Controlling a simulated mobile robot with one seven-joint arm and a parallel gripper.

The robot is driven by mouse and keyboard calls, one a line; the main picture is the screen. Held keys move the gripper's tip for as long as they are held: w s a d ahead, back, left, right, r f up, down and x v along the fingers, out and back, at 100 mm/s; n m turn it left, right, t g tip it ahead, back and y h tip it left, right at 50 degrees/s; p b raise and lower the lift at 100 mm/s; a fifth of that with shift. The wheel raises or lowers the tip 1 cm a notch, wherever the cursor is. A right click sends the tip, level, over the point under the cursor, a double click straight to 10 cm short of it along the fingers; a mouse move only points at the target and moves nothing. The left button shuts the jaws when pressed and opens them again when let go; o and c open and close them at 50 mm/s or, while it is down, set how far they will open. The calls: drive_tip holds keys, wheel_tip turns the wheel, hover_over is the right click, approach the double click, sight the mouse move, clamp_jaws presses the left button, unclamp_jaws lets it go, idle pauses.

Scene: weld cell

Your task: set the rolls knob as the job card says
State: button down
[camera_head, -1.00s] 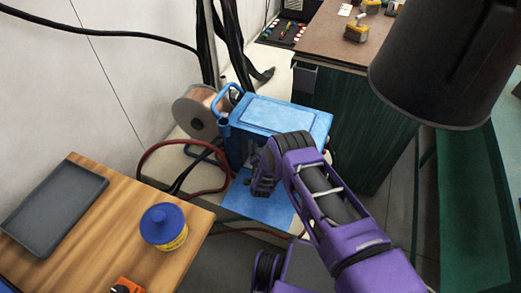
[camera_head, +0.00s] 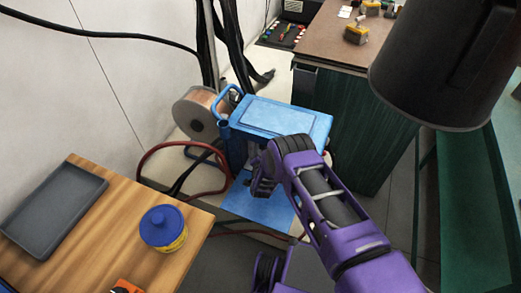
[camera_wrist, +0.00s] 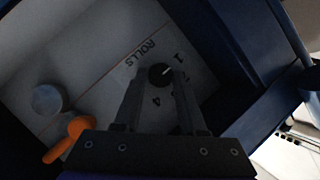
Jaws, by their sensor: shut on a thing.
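The rolls knob (camera_wrist: 160,75) is a small black dial with a pale pointer line, in the wrist view. The word ROLLS is printed beside it, with the marks 1 and 4 near it. The pointer is turned toward the 1 side. My gripper (camera_wrist: 158,82) is shut on the knob, one finger on each side. In the head view my gripper (camera_head: 262,182) is at the open front of the blue wire feeder (camera_head: 285,115); the knob is hidden there. I cannot make out a job card in either view.
Inside the feeder are an orange lever (camera_wrist: 70,138) and a pale round part (camera_wrist: 47,99). A copper wire spool (camera_head: 197,112) and red cable (camera_head: 150,165) are beside the feeder. A wooden table (camera_head: 110,215) holds a grey tray (camera_head: 50,210) and a blue-lidded tub (camera_head: 163,228).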

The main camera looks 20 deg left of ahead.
drive_tip(key=m, duration=0.1)
drive_tip(key=m+t+y, duration=0.1)
drive_tip(key=m, duration=0.1)
drive_tip(key=shift+d+f, duration=0.1)
drive_tip(key=shift+f, duration=0.15)
drive_tip(key=m+t, duration=0.1)
drive_tip(key=m, duration=0.1)
drive_tip(key=m+t+y, duration=0.1)
drive_tip(key=m, duration=0.1)
drive_tip(key=shift+f+y, duration=0.15)
drive_tip(key=shift+y, duration=0.15)
idle(0.3)
drive_tip(key=shift+c, duration=2.4)
unclamp_jaws()
drive_tip(key=shift+s, duration=0.2)
